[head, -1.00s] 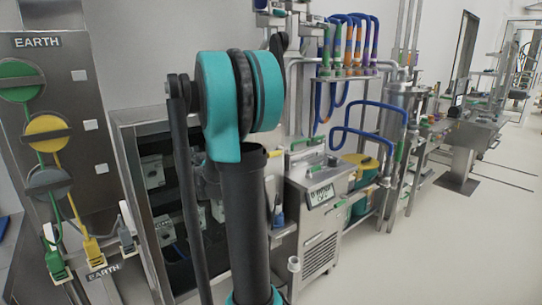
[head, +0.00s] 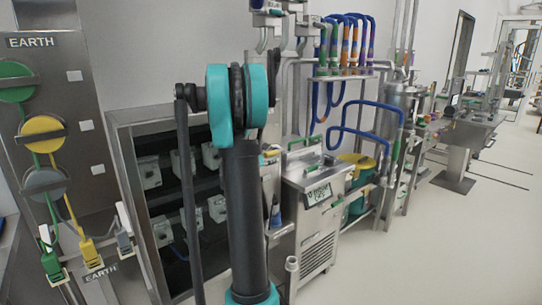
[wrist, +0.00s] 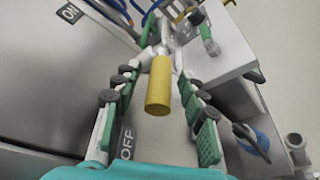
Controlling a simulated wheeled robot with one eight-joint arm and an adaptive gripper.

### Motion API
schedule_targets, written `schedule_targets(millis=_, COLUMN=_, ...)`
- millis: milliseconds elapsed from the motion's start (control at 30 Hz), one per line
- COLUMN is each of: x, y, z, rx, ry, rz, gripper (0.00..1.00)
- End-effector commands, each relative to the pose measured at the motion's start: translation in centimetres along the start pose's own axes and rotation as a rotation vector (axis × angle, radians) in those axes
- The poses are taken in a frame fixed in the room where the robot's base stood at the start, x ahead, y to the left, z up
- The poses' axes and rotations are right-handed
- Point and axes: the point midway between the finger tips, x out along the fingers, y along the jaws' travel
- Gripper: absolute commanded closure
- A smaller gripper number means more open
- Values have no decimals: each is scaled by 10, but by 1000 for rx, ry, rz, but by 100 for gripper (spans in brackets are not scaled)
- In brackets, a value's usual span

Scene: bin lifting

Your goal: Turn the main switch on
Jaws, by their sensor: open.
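The main switch shows in the wrist view as a yellow cylindrical handle (wrist: 159,88) on a pale metal shaft. A black ON label (wrist: 70,13) is at the upper left and a black OFF label (wrist: 126,143) is below the handle, near my gripper's palm. My gripper (wrist: 158,78) is open, with its green and grey fingers on either side of the yellow handle. Gaps show between the handle and both fingers, so it is not gripped. In the head view my arm hides my gripper and most of the switch area.
A grey metal box (wrist: 218,45) stands close to the right finger in the wrist view.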

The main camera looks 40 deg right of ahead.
Motion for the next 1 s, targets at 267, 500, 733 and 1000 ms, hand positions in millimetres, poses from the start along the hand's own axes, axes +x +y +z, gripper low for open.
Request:
schedule_targets(millis=267, x=0, y=0, z=0, rx=0, ry=0, rz=0, gripper=77)
schedule_targets(millis=500, x=0, y=0, z=0, rx=0, ry=0, rz=0, gripper=100)
schedule_targets(millis=733, x=-1, y=0, z=0, rx=1, ry=0, rz=-1, gripper=100)
schedule_targets(millis=1000, x=-1, y=2, z=2, rx=13, ry=21, rz=-31, gripper=100)
